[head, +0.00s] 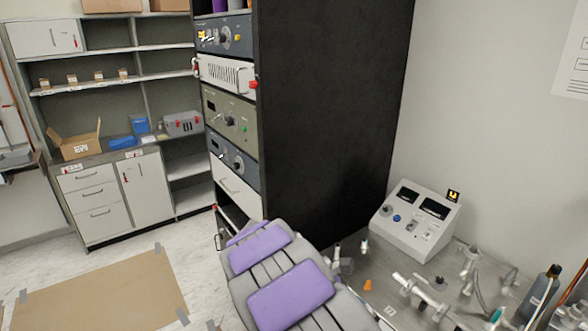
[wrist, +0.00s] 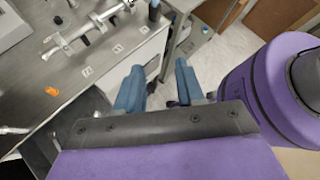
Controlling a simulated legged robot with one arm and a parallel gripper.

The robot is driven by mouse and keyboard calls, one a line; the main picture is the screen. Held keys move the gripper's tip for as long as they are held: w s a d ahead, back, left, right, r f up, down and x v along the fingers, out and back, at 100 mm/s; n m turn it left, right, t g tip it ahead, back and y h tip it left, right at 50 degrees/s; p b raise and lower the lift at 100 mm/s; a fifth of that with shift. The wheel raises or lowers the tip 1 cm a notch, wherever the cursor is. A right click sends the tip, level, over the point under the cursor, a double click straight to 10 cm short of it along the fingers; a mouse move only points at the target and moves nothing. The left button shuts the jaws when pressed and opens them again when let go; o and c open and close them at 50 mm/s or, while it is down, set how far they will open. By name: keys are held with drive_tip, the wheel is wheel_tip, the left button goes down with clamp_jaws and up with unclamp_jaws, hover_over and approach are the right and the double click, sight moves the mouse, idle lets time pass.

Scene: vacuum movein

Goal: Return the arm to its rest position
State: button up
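My gripper (wrist: 159,78) shows in the wrist view. Its two blue fingers stand apart with nothing between them, so it is open and empty. Beyond the fingers are the edge and front of a grey workbench (wrist: 45,95) and a strip of floor. Purple-padded parts of my own body fill the lower part and right side of that view. In the head view, my grey and purple padded body (head: 290,296) shows at the bottom middle. I cannot make out the gripper fingers there.
A tall black instrument rack (head: 330,100) stands close ahead. The bench at right holds a control box (head: 416,222), metal vacuum fittings (head: 425,297) and a dark bottle (head: 541,293). Shelves with an open carton (head: 80,145) stand at back left. Floor at left is open, with a taped brown sheet (head: 105,292).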

drive_tip(key=s+d+r+m+y, duration=0.2)
drive_tip(key=s+m+y, duration=0.2)
drive_tip(key=s+m, duration=0.45)
drive_tip(key=s+d+r+m+y, duration=0.15)
drive_tip(key=s+m+y, duration=0.3)
drive_tip(key=s, duration=0.75)
drive_tip(key=s+a+m+y, duration=0.3)
drive_tip(key=s+a+m, duration=0.1)
drive_tip(key=s, duration=0.3)
drive_tip(key=shift+a+m+t, duration=0.25)
drive_tip(key=shift+m+t, duration=0.15)
drive_tip(key=shift+m, duration=0.5)
